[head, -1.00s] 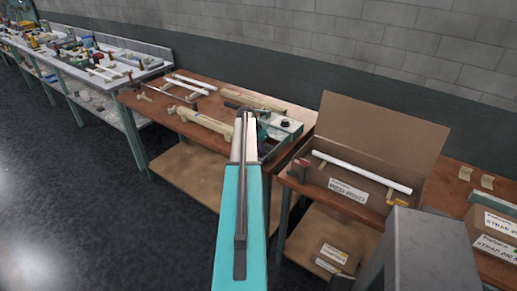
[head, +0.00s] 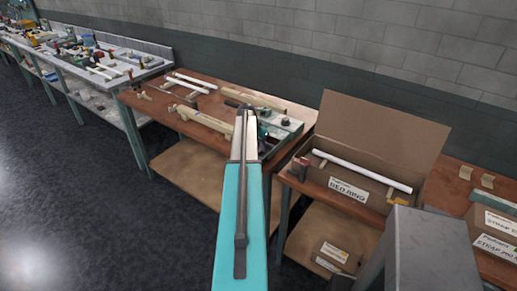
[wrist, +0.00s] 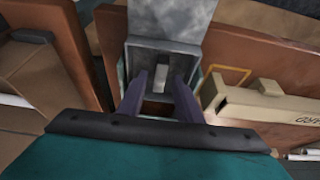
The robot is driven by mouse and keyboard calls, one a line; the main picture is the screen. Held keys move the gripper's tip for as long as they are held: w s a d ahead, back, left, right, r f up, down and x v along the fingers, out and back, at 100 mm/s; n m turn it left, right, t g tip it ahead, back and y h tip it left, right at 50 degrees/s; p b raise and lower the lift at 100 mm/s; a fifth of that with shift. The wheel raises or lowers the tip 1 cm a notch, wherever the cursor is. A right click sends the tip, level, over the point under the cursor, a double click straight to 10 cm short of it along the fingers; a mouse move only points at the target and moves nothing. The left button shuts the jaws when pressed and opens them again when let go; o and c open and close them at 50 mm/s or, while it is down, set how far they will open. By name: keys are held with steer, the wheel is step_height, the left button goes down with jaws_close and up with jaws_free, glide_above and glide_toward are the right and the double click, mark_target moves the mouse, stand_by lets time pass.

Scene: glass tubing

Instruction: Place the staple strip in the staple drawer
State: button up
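In the wrist view my gripper (wrist: 159,82) has two dark purple fingers that stand apart, with a gap between them. They reach into an open grey metal box (wrist: 203,52), which looks like the staple drawer. A small grey piece (wrist: 153,76) under a dark bar shows between the fingertips; I cannot tell whether it is the staple strip or a part of the drawer. The fingers do not appear closed on it.
Wooden pieces (head: 207,120) and white tubes (head: 190,82) lie on the brown bench (head: 165,122). An open cardboard box (head: 385,125) with a white tube (head: 362,170) across it stands on the right. A pale beige block (wrist: 265,103) lies right of the drawer in the wrist view.

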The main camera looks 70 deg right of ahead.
steer(key=b+v, duration=0.3)
steer(key=v, duration=0.8)
steer(key=shift+r, duration=0.4)
steer(key=shift+a, duration=0.15)
stand_by(0.4)
